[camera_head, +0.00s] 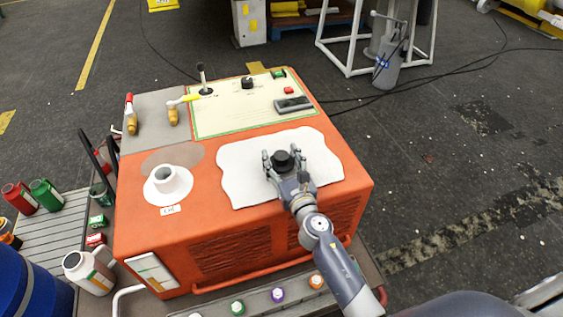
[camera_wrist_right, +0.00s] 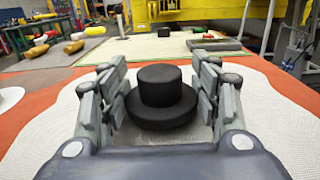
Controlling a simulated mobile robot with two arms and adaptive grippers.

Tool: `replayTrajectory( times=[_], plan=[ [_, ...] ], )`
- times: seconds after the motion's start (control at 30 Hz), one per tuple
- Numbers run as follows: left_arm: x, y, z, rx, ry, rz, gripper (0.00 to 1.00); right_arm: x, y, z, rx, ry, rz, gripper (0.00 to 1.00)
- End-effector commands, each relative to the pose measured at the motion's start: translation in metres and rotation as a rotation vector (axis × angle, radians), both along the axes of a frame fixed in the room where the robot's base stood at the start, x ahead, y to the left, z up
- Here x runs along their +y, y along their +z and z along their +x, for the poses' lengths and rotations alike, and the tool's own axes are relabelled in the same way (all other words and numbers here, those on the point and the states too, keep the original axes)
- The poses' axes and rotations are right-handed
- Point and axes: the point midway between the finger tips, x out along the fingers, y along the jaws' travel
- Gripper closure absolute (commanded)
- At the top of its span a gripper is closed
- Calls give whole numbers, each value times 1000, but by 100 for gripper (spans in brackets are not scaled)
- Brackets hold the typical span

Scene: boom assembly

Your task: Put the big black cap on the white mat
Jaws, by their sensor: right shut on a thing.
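The big black cap (camera_head: 282,160) has a wide round brim and a raised round top. It also shows upright in the wrist view (camera_wrist_right: 160,92). The white mat (camera_head: 241,178) is a wavy-edged sheet on top of the orange machine, and its surface shows in the wrist view (camera_wrist_right: 268,112). My right gripper (camera_head: 282,156) is shut on the cap, with fingers on both sides of the brim. The cap is over the middle of the mat, at or very close to its surface. My left gripper is not in view.
The orange machine (camera_head: 140,230) carries a white flanged neck (camera_head: 169,186) left of the mat. Behind the mat are a pale panel (camera_head: 225,118) with a lever and knobs, and wooden-handled tools (camera_head: 131,124). Bottles and small caps stand along the left and front.

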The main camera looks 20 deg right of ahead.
Motion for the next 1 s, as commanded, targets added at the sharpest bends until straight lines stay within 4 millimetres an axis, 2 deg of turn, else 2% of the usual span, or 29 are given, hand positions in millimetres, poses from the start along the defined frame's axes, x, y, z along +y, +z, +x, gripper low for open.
replayTrajectory(
  times=[0.3,0.33,0.4,0.87,1.0],
  plan=[
    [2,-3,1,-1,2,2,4,0,-2,0,-2,0,-1,69],
    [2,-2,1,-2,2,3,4,0,-2,0,-1,0,-1,38],
    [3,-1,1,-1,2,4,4,0,-1,0,-1,0,-1,22],
    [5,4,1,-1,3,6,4,0,4,0,-1,-1,0,22],
    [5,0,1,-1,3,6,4,-1,-1,-20,3,-1,-1,22]
  ],
)
